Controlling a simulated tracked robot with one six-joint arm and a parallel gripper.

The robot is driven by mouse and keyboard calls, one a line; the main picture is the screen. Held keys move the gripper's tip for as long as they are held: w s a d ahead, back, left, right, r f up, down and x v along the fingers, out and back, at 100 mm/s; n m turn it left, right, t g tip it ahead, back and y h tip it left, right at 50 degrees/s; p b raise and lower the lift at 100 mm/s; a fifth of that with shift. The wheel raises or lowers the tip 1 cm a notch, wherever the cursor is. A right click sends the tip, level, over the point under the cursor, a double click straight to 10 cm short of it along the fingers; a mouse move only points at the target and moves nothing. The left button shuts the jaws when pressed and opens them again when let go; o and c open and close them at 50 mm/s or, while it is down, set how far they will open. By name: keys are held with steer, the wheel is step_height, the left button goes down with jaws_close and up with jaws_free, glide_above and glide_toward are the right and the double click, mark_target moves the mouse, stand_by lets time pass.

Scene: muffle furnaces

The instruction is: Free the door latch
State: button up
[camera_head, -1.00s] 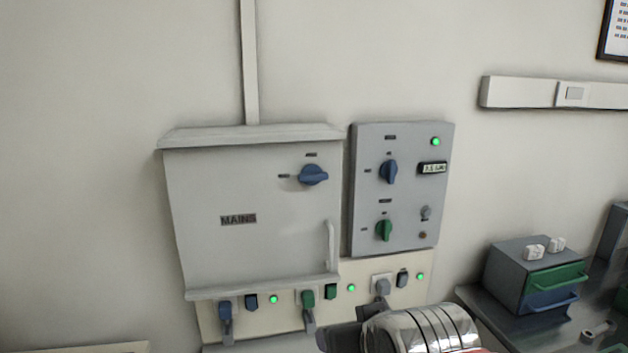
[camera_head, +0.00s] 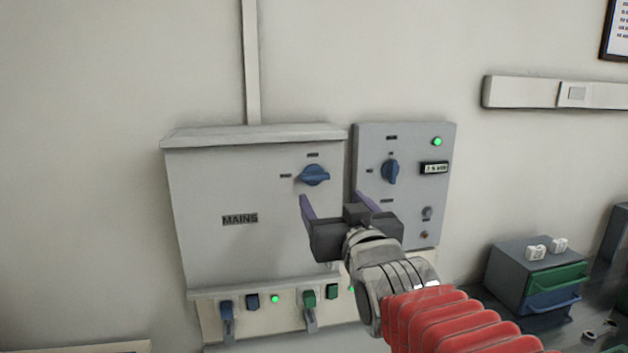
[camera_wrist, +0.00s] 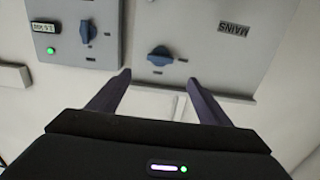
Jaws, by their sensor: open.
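The door latch is a blue rotary knob (camera_head: 314,174) at the upper right of the grey MAINS cabinet door (camera_head: 205,240). Its grip lies roughly horizontal, with small labels above it and to its left. My gripper (camera_head: 332,196) is open and empty, below and in front of the knob. In the wrist view the latch knob (camera_wrist: 160,56) shows upside down, ahead of the two fingers (camera_wrist: 160,78) and between their lines, apart from them. The door looks closed.
A grey control panel (camera_head: 405,215) stands right of the cabinet, with a blue knob (camera_head: 390,171), a green lamp (camera_head: 437,141) and a display (camera_head: 434,168). Plugs and switches line the strip below (camera_head: 245,322). A small drawer box (camera_head: 507,277) sits at right.

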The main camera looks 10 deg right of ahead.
mark_target(315, 177)
steer(key=shift+w, duration=0.1)
steer(key=shift+w, duration=6.8)
steer(key=shift+c, duration=0.5)
steer(key=c, duration=0.9)
steer(key=shift+a, duration=0.15)
steer(key=shift+c, duration=0.2)
